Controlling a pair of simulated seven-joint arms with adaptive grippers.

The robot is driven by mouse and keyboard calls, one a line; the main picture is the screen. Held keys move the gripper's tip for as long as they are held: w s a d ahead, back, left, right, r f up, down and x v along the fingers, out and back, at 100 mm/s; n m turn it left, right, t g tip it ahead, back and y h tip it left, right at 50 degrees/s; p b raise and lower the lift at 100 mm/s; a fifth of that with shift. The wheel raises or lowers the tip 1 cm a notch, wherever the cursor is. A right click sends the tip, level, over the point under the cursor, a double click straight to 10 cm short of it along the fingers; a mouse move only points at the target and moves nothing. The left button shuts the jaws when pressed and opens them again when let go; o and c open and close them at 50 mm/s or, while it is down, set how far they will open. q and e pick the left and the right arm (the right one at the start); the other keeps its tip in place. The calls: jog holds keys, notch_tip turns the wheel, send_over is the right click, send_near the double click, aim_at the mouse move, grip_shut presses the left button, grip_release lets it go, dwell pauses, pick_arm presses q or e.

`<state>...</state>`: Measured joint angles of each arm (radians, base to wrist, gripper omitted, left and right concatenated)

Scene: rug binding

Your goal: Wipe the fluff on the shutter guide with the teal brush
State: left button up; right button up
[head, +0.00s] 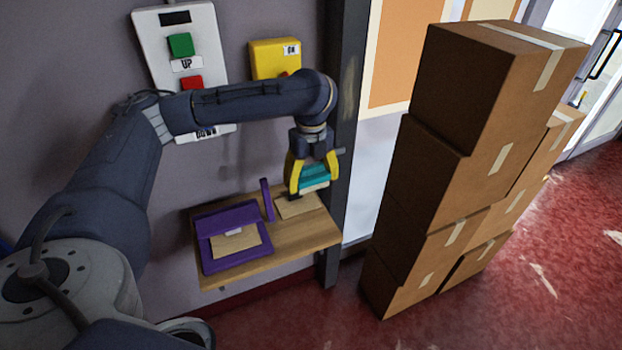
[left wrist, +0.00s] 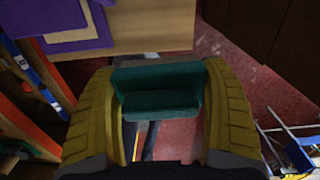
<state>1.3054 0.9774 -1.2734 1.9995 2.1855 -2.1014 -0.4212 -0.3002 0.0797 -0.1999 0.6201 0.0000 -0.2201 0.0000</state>
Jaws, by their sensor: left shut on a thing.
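My left gripper (head: 311,180) is shut on the teal brush (head: 314,174) and holds it above the right part of the wooden shelf. In the left wrist view the teal brush (left wrist: 160,100) sits between the two yellow fingers. The shutter guide (head: 345,120) is the dark upright post just right of the gripper. A pale, fuzzy streak, likely the fluff (head: 349,85), shows on its upper part, higher than the brush. The brush looks apart from the streak. My right gripper is not in view.
The wooden shelf (head: 290,240) holds a purple case (head: 222,225), an upright purple piece (head: 267,200) and a tan card (head: 298,206). A control panel (head: 150,50) and a yellow box (head: 275,52) are on the wall. Stacked cartons (head: 440,170) stand right of the guide.

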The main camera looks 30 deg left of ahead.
pick_arm(q)
jog(key=shift+c, duration=1.2)
